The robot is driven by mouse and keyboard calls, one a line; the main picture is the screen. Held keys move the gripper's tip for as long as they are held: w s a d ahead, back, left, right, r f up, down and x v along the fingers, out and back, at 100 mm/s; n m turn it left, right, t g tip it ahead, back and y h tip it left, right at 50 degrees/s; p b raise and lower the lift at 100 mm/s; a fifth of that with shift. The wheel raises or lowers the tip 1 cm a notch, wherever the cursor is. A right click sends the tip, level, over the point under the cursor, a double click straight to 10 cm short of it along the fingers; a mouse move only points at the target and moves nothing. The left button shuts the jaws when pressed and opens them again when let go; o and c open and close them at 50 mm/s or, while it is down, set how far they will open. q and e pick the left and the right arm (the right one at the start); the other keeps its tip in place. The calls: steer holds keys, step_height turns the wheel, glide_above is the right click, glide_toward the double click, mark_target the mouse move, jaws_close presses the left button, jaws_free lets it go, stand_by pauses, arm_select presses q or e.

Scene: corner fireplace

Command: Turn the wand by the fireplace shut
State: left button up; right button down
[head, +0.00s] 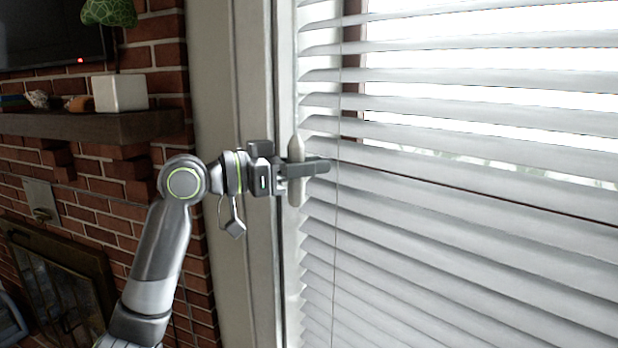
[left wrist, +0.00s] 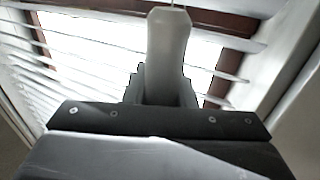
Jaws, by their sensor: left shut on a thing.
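The wand (head: 296,148) is a short, pale grey piece hanging upright in front of the left edge of the white blinds (head: 450,150). My left gripper (head: 300,168) is shut around the wand at its middle, with the wand's ends showing above and below the fingers. In the left wrist view the wand (left wrist: 168,45) rises between the fingers, with a thin cord at its top. The blinds' slats are tilted, and bright daylight shows through the gaps in the upper part. My right gripper is in neither view.
A brick fireplace wall (head: 95,200) stands at the left. Its mantel (head: 80,125) carries a white pot (head: 120,93) with a green plant. A pale window frame (head: 225,80) stands between the bricks and the blinds. A thin cord (head: 337,230) hangs before the slats.

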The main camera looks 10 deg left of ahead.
arm_select(q)
steer(key=shift+w+a+n+t+y+b, duration=0.2)
steer(key=shift+n+t+y+b, duration=0.25)
steer(key=shift+n+t+y, duration=1.35)
steer(key=shift+w+a+n+t+y+b, duration=0.1)
steer(key=shift+a+n+t+y+b, duration=0.25)
steer(key=shift+n+t+y, duration=1.15)
steer(key=shift+w+a+n+t+y+b, duration=0.15)
steer(key=shift+n+t+y+b, duration=0.55)
steer(key=shift+n+y, duration=1.65)
steer(key=shift+a+m+y, duration=0.1)
steer(key=shift+m+y, duration=0.35)
steer(key=shift+y, duration=0.6)
steer(key=o, duration=0.9)
steer(key=shift+w, duration=0.1)
steer(key=shift+o, duration=0.2)
